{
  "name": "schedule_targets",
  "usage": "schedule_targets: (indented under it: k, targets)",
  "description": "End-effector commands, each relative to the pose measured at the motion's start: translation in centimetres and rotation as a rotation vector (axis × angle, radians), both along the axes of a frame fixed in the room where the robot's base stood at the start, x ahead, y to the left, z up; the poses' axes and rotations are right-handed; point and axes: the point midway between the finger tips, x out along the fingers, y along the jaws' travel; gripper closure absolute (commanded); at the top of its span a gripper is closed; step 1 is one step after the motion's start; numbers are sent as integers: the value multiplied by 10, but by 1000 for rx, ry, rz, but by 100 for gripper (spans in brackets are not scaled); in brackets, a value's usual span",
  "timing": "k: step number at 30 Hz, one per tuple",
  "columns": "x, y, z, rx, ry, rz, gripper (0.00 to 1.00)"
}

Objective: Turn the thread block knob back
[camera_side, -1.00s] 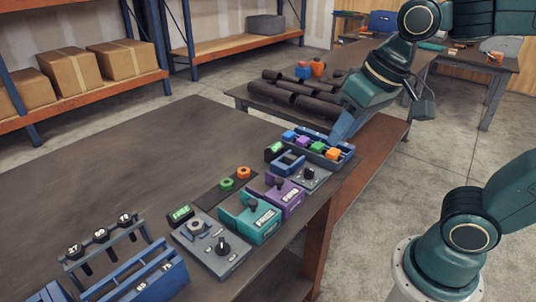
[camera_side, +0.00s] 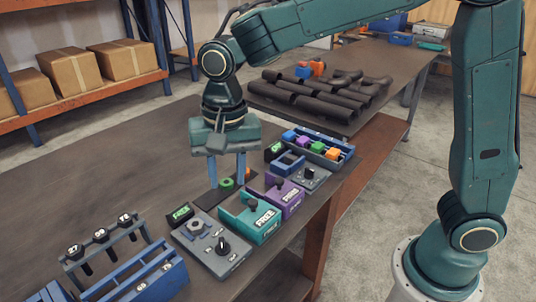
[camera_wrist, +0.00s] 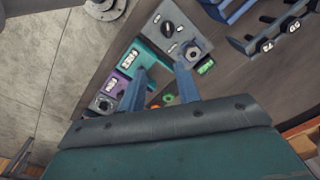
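A grey block (camera_side: 211,249) at the front of the bench carries a black knob (camera_side: 223,244) and a hex-shaped fitting (camera_side: 196,226). In the wrist view, this knob (camera_wrist: 168,29) is at the top, beyond my fingers. A smaller grey block (camera_side: 312,178) farther back also has a dark knob (camera_side: 309,173). No readable label shows which one is the thread block. My gripper (camera_side: 227,184) points down, open and empty, near the green nut (camera_side: 227,184) and behind the teal block. Its spread blue fingers (camera_wrist: 166,68) also show in the wrist view.
A teal block (camera_side: 252,222) and a purple block (camera_side: 286,200) stand between the grey blocks. A blue tray (camera_side: 340,150) of coloured cubes is at the back right. A rack (camera_side: 75,262) with black-topped pieces stands front left. The bench's left side is clear.

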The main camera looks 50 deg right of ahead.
Motion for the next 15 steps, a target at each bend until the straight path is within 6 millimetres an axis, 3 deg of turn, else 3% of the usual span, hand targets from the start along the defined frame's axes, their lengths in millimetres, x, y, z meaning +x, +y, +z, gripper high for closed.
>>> schedule_targets:
  k: [6, 15]
  targets:
    - [9, 25, -21, -17, 37, -55, 67]
    - [10, 28, -25, -20, 44, -68, 67]
